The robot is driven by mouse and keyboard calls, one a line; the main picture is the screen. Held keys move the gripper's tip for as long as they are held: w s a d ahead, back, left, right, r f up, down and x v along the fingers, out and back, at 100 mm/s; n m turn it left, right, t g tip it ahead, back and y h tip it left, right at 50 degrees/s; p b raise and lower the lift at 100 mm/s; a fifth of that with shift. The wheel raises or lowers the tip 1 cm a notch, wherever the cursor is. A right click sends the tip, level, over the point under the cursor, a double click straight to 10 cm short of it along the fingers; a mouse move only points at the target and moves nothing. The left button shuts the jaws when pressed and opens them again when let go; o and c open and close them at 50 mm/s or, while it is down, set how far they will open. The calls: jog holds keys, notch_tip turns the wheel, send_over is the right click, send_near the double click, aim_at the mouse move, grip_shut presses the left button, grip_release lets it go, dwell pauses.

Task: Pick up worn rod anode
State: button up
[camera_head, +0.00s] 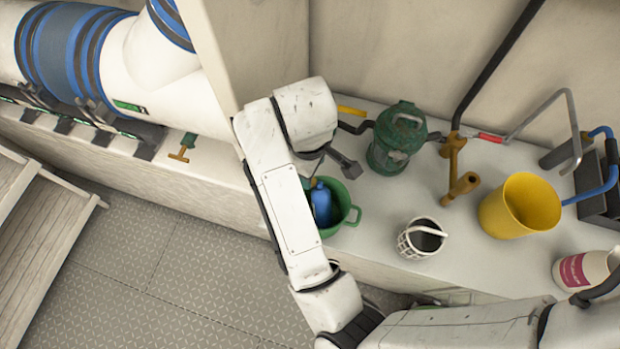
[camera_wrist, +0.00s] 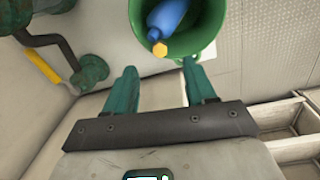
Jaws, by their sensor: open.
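I cannot make out a worn rod anode with certainty in either view. A green bucket (camera_head: 345,218) on the bench holds a blue bottle-like object (camera_head: 321,203) with an orange hexagonal end, clearest in the wrist view (camera_wrist: 160,48). My gripper (camera_wrist: 161,78) is open, with two teal fingers apart and nothing between them. In the wrist view the bucket (camera_wrist: 216,18) lies just beyond the fingertips. In the head view my arm hides part of the bucket and much of my gripper.
A green pump-like device (camera_head: 398,140) with a yellow-gripped crank stands right of my wrist. A white basket (camera_head: 421,240), yellow bucket (camera_head: 520,205) and labelled container (camera_head: 582,270) are farther right. A brass T-shaped piece (camera_head: 182,148) sits left. Slatted steps (camera_head: 45,240) stand on the floor.

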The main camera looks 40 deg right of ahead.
jog(key=shift+w+d+f, duration=0.1)
jog(key=shift+f, duration=1.55)
jog(key=shift+d+f, duration=0.1)
jog(key=shift+f, duration=1.5)
jog(key=shift+c, duration=0.3)
grip_shut()
